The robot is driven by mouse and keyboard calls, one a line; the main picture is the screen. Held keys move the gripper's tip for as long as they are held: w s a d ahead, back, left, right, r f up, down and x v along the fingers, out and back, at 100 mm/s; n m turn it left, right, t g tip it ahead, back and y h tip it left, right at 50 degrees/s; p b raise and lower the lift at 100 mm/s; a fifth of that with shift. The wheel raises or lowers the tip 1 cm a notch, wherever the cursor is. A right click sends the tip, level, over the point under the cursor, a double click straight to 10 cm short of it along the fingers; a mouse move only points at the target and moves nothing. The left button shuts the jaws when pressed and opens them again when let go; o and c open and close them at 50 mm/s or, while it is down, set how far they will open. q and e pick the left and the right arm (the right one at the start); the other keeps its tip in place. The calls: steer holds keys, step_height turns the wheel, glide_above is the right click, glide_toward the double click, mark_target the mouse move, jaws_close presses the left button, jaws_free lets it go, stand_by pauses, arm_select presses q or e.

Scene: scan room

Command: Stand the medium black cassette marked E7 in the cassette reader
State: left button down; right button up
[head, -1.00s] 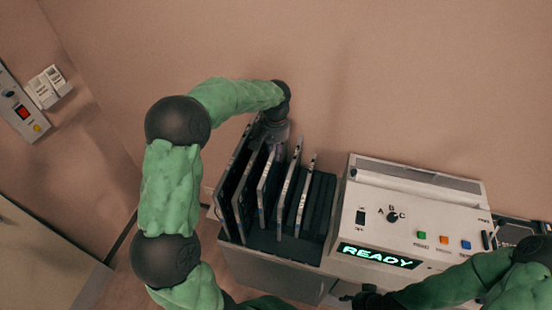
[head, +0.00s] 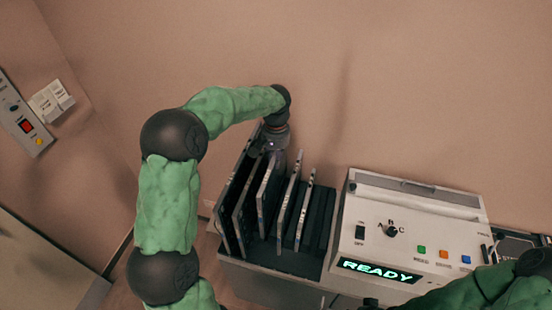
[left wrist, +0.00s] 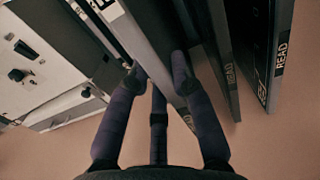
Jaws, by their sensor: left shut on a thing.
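My left gripper (head: 276,152) reaches down at the back of the cassette rack and is shut on a dark cassette (head: 266,190), the third from the left. In the left wrist view, my left gripper's fingers (left wrist: 155,75) close on both sides of a dark cassette plate (left wrist: 158,45). I cannot read an E7 mark in either view. The white cassette reader (head: 415,215) stands right of the rack, with a long recess along its back top and a lit READY display. My right arm enters at the lower right; its gripper is out of frame.
The rack (head: 272,262) holds several dark cassettes standing on edge, some leaning, close on both sides of the gripped one. In the left wrist view, neighbouring cassettes (left wrist: 228,60) carry white lettering. A wall (head: 400,80) rises behind. A switch panel (head: 25,120) hangs at left.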

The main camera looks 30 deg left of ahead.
arm_select(q)
steer(key=shift+r+p, duration=2.75)
steer(key=shift+r, duration=1.2)
steer(key=shift+f, duration=0.1)
